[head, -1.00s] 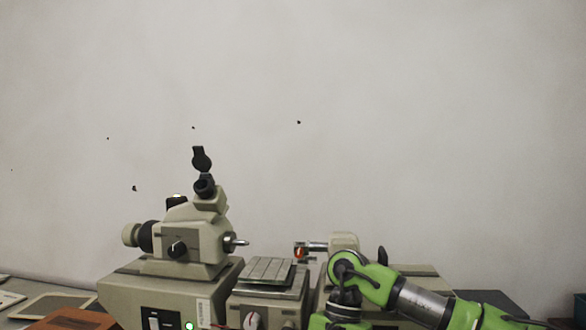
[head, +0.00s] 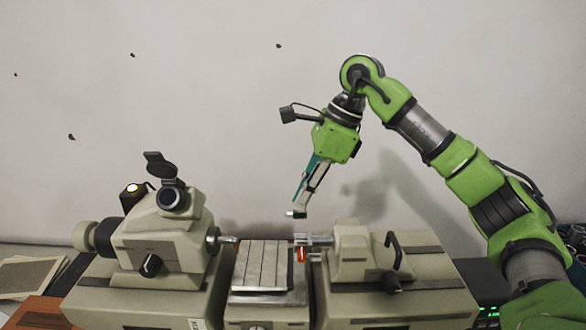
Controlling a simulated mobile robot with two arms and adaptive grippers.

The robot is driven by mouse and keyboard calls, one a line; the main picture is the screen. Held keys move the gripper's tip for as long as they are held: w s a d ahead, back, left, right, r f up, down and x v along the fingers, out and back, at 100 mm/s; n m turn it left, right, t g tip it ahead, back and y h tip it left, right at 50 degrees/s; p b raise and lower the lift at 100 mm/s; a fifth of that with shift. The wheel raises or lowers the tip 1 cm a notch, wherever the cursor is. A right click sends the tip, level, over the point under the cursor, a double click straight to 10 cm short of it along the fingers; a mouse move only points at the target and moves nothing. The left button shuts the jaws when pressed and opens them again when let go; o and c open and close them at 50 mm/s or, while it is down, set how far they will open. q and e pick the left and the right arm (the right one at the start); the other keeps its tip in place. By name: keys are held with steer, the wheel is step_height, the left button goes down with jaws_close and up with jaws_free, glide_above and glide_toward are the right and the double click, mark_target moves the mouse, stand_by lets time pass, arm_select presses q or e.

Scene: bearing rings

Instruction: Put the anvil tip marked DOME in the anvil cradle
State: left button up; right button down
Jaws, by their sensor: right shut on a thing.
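My right gripper (head: 302,206) hangs down from the upper right, above the middle of the measuring machine. It is shut on a small silver tip (head: 291,214), which points left. No DOME mark can be read on it at this size. Below, and a little to the right, a metal holder with an orange-red part (head: 302,254) sticks out left from the right-hand block (head: 355,250); it looks like the anvil cradle, but I cannot tell for sure. The held tip is above the holder and apart from it. My left gripper is not in view.
The left-hand head (head: 165,235) has an eyepiece and a silver spindle (head: 228,239) pointing right. A grooved metal table (head: 262,266) lies between the two blocks. A black crank handle (head: 393,255) stands on the right block.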

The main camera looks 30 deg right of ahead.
mark_target(303, 217)
steer(key=shift+s+f+b, duration=0.45)
steer(key=shift+f+b, duration=0.1)
steer(key=shift+b, duration=0.2)
steer(key=f+b, duration=0.2)
steer(key=f, duration=0.1)
steer(key=f+b, duration=0.1)
steer(key=shift+w+f+b, duration=0.25)
steer(key=shift+f+b, duration=0.05)
steer(key=shift+f, duration=0.3)
steer(key=shift+s, duration=0.15)
steer(key=shift+f, duration=0.35)
stand_by(0.7)
steer(key=c, duration=2)
jaws_free()
